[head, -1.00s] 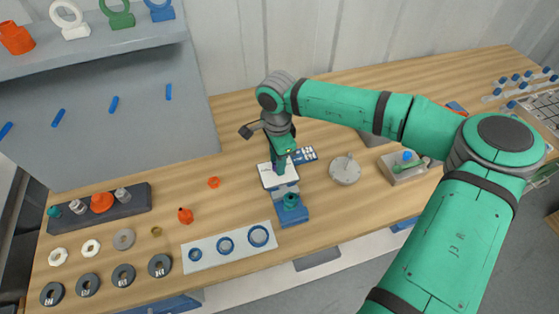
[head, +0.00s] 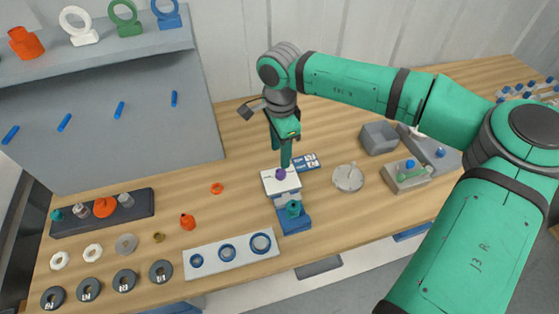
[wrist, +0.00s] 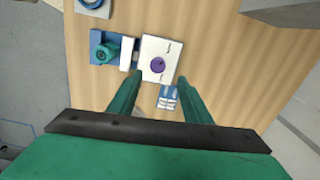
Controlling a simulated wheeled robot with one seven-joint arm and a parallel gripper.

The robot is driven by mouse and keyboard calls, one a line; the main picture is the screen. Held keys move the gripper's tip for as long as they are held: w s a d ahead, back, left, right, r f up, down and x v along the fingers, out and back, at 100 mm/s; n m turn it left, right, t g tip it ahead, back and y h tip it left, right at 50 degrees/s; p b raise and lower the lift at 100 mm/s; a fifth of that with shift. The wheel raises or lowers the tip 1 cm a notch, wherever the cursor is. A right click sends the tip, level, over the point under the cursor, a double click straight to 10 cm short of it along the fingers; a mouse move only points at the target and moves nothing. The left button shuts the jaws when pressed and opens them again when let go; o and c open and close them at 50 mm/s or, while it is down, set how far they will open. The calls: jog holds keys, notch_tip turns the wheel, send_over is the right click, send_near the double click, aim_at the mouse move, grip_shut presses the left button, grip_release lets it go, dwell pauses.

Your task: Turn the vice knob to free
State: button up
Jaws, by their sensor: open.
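The vice's purple knob (wrist: 158,66) sits on a white square plate (wrist: 167,47) with small dark lettering, too small to read. In the head view the knob (head: 281,174) shows on the white plate, just below my fingers. The blue vice base (head: 295,220) with a teal round part (head: 293,209) stands at the plate's near side; the teal part also shows in the wrist view (wrist: 106,49). My gripper (wrist: 156,82) is open and empty, its two green fingers spread above the plate, with the knob seen between and beyond the tips. It is apart from the knob.
A blue and white card (head: 306,162) lies beside the plate. A round grey disc (head: 348,177) and a grey box with a green part (head: 405,177) stand to the right. A white strip with blue rings (head: 231,254) lies at the front left.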

notch_tip(320, 180, up, 3)
jog(key=shift+w+d+f, duration=0.1)
jog(key=shift+w, duration=0.1)
dwell(0.4)
